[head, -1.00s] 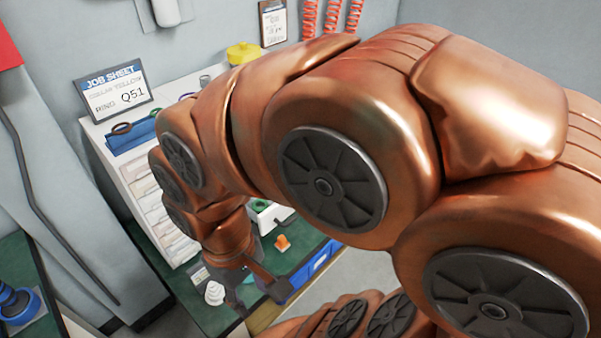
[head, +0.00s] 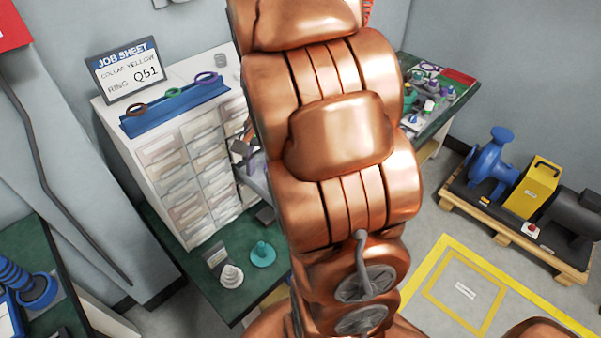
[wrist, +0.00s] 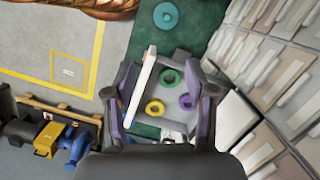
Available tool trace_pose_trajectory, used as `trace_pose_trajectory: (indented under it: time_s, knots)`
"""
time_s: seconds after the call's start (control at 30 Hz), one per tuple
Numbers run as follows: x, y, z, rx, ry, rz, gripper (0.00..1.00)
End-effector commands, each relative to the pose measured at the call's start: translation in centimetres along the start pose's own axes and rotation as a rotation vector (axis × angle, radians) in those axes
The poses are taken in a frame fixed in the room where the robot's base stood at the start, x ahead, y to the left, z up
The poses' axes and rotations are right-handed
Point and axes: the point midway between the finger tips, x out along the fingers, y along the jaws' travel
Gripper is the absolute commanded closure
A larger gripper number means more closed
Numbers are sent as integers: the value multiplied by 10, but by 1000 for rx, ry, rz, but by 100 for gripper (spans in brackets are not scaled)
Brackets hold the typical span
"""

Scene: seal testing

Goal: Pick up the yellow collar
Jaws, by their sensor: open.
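In the wrist view a yellow collar (wrist: 155,108), a plain ring, lies in a grey tray. A green ring (wrist: 170,78) lies above it in the picture and a purple ring (wrist: 187,102) to its right. My gripper (wrist: 160,84) is open and empty, with its fingers on either side of the tray's rings in that view. The gap in height between fingers and collar cannot be told. In the head view my arm hides the collar and most of the gripper; only dark finger parts show beside the drawers.
A white drawer cabinet (head: 185,165) stands close beside the gripper. A job sheet (head: 122,70) on it reads collar yellow, ring Q51. A pump on a pallet (head: 515,195) is at right.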

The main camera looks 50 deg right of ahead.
Motion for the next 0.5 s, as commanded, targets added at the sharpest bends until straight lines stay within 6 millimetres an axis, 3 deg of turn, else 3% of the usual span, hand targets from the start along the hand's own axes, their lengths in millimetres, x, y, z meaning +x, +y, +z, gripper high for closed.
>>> trace_pose_trajectory:
  time_s: [0.03, 0.3, 0.5]
  knots:
    - [3, 0, -22, 74, -4, -14, 45]
    - [24, 9, -123, 445, -32, -87, 45]
    - [41, 26, -182, 662, -55, -139, 45]
